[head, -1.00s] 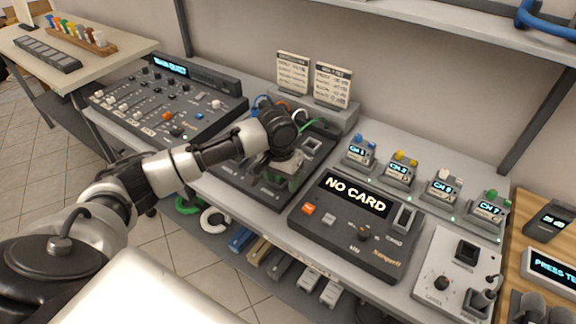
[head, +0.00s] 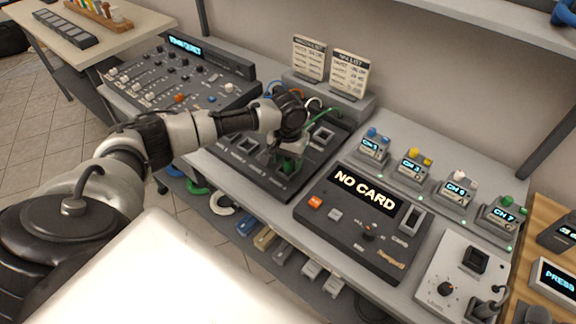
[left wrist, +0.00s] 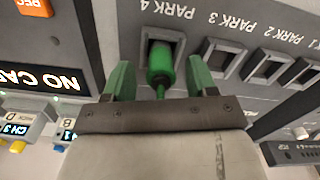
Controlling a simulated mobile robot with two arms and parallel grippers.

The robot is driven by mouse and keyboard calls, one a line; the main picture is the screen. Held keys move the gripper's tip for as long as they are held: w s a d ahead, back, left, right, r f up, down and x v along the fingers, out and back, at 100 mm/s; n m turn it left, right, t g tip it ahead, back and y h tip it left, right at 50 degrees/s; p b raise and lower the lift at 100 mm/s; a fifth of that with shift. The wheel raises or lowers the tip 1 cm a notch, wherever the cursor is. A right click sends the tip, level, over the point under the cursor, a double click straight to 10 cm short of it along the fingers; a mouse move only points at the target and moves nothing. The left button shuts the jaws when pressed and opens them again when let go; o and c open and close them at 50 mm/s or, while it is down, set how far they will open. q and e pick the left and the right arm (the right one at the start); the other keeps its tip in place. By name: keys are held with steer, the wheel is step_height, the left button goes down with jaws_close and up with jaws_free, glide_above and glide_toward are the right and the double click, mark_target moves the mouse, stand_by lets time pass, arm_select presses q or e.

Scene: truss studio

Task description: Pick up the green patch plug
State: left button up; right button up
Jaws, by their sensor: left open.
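The green patch plug (left wrist: 160,64) stands in the PARK 4 socket of the dark park panel in the left wrist view. A thin green cable or stem runs from it toward my gripper. My left gripper (left wrist: 160,82) is open, with one green-tinted finger on each side of the plug and a visible gap to both. In the head view my left gripper (head: 284,164) is low over the front right part of the park panel (head: 245,166). There the wrist and fingers hide most of the plug. My right gripper is not in view.
Right of the park panel is a device reading NO CARD (head: 345,240). Several small CH boxes with coloured knobs stand behind it, including CH 7 (head: 500,219). A mixer (head: 180,80) is at the left. Two list cards (head: 349,74) stand behind. Cables arch behind my wrist.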

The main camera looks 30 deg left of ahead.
arm_select(q)
steer(key=shift+f, duration=0.75)
steer(key=c, duration=1)
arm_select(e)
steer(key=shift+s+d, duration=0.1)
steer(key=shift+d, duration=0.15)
arm_select(q)
steer(key=shift+r, duration=0.1)
